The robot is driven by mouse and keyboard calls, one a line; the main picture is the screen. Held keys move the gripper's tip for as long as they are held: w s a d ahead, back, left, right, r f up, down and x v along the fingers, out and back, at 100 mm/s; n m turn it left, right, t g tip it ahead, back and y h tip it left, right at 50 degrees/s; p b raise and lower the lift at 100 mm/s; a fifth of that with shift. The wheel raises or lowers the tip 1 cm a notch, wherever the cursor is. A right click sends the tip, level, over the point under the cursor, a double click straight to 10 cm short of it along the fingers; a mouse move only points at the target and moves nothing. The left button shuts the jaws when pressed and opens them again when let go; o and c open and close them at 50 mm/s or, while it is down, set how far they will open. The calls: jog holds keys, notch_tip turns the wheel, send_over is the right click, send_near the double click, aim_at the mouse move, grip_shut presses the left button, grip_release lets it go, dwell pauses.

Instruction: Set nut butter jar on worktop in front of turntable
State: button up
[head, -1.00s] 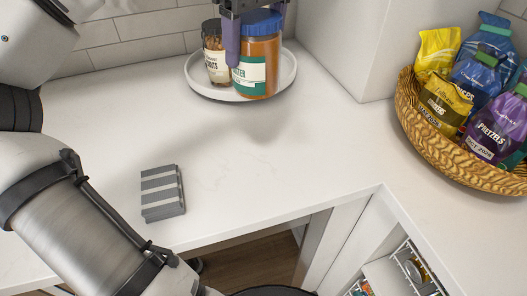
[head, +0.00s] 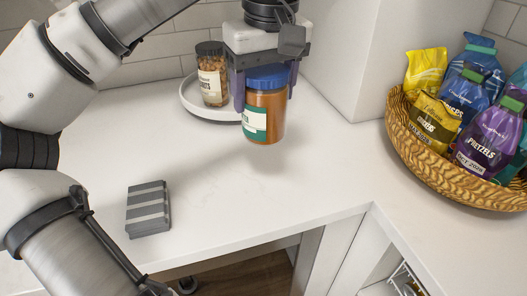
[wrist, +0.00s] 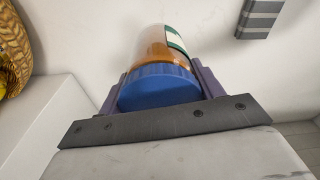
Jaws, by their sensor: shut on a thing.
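The nut butter jar (head: 265,112) has a blue lid, amber-brown contents and a green and white label. My gripper (head: 264,88) is shut on it near the lid, and the jar hangs upright in front of the turntable. A soft shadow lies on the worktop (head: 220,180) below it; I cannot tell the exact gap. The wrist view shows the jar (wrist: 160,82) between the two purple fingers (wrist: 160,90). The white round turntable (head: 190,104) stands at the back, partly hidden by my gripper. A jar of nuts with a dark lid (head: 212,75) stands on it.
A grey striped block (head: 148,209) lies on the worktop to the front left. A woven basket (head: 430,165) with several snack bags stands at the right, beside a white wall corner (head: 340,60). The worktop between block and basket is clear.

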notch_tip(320, 180, down, 11)
dwell(0.5)
jog(key=shift+f, duration=0.1)
jog(key=shift+f, duration=0.15)
jog(key=o, duration=1.4)
jog(key=r, duration=0.4)
jog(key=s+r, duration=0.1)
jog(key=r, duration=0.7)
jog(key=shift+s+d+r, duration=0.2)
jog(key=shift+d, duration=0.15)
